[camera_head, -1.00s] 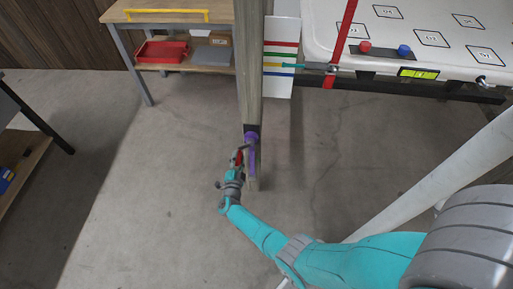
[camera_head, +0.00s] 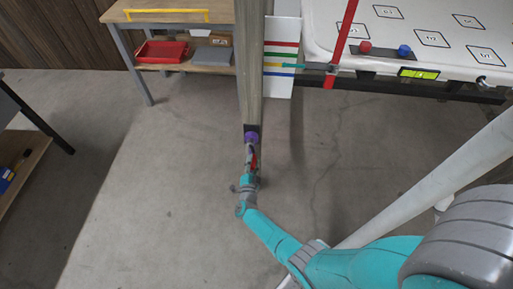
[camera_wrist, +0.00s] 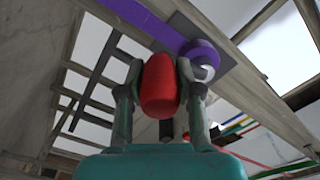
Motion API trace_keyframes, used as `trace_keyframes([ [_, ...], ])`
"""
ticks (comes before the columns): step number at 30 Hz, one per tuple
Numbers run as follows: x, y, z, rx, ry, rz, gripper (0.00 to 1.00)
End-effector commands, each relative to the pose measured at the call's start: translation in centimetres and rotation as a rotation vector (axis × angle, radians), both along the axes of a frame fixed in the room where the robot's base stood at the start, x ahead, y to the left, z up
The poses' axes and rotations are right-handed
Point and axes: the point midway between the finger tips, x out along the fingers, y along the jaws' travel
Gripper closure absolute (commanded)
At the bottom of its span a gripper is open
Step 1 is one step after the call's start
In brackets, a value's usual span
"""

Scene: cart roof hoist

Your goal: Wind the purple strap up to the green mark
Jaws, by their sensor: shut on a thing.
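My gripper (camera_head: 251,172) is shut on the red crank grip (camera_wrist: 160,86), which sits between its two fingers in the wrist view. The grip (camera_head: 254,160) is largely hidden by my gripper in the head view. The purple strap (camera_wrist: 150,18) runs to a purple roll (camera_wrist: 201,54) on a dark plate. The roll (camera_head: 251,137) is low on the wooden post in the head view. A white board (camera_head: 282,28) behind the post carries coloured stripes, including the green mark (camera_head: 280,56). A teal pointer (camera_head: 295,67) lies a little below the green stripe, near the yellow and blue ones.
The wooden post (camera_head: 249,65) stands in front of my arm. A white panel (camera_head: 450,40) with a red strap (camera_head: 343,45) and a yellow-green level (camera_head: 418,73) is at the upper right. A shelf bench (camera_head: 175,17) stands upper left. The floor around the post is clear.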

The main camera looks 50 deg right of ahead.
Motion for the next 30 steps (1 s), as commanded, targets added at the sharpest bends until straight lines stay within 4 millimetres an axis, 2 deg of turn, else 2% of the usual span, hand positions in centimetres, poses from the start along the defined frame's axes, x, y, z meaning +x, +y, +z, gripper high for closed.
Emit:
trace_keyframes([
  [3,-0.3,-0.6,0.4,-0.002,-0.008,-0.004,0.94],
  [12,-0.4,-0.8,0.5,-0.002,-0.009,-0.004,0.94],
  [21,-2.6,-2.4,2.5,-0.004,-0.010,-0.005,0.94],
  [30,-2.8,-2.7,2.9,-0.005,-0.010,-0.003,0.94],
])
